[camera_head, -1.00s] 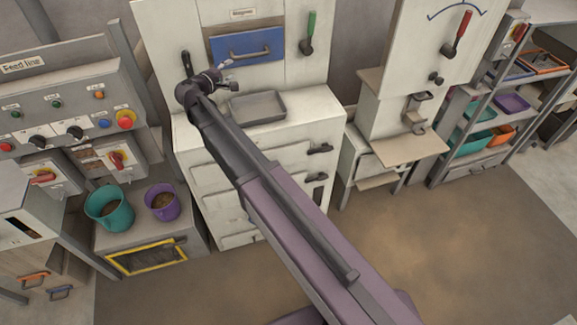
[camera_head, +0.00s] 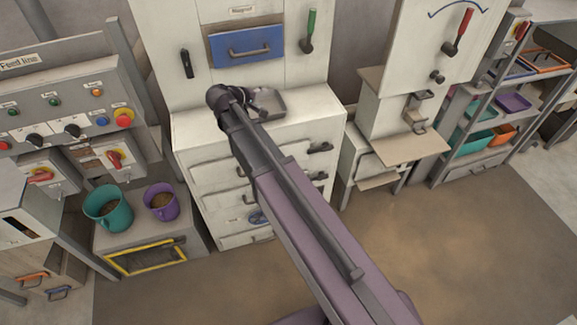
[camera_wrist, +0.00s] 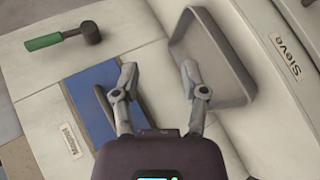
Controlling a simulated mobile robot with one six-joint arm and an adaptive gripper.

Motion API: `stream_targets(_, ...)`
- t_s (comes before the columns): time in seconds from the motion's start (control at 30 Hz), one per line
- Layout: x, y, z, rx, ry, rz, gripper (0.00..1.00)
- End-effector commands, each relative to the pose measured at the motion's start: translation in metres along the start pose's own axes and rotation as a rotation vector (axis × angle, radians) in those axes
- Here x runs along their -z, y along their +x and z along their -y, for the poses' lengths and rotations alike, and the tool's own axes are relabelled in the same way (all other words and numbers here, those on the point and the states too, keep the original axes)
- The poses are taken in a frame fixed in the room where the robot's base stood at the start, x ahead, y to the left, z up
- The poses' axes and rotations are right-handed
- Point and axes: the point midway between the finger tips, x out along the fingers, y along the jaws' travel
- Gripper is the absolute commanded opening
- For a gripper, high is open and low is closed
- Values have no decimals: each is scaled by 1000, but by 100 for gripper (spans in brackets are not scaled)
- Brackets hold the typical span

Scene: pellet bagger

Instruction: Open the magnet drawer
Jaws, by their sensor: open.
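The magnet drawer (camera_head: 262,43) has a blue front with a grey bar handle (camera_head: 249,51) and a "Magnet" label above it. Its front looks flush with the white panel. In the wrist view the blue front (camera_wrist: 83,88) is at left, and the handle (camera_wrist: 104,108) lies just left of the left finger; I see no grip on it. My gripper (camera_wrist: 158,68) is open with nothing between its fingers. In the head view my wrist is below the drawer, left of the grey tray, and the fingertips are hidden.
A green-handled lever (camera_head: 308,35) is right of the drawer. A black handle (camera_head: 187,63) is at left.

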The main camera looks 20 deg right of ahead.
Motion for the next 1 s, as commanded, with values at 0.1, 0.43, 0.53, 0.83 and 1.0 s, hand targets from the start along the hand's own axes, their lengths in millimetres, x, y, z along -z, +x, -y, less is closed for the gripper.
stream_targets(0.1,-17,4,8,49,29,21,57)
stream_targets(0.43,-56,12,32,192,114,77,57)
stream_targets(0.53,-68,14,39,236,140,96,57)
stream_targets(0.83,-103,15,63,376,219,148,57)
stream_targets(1.0,-122,13,76,458,263,179,57)
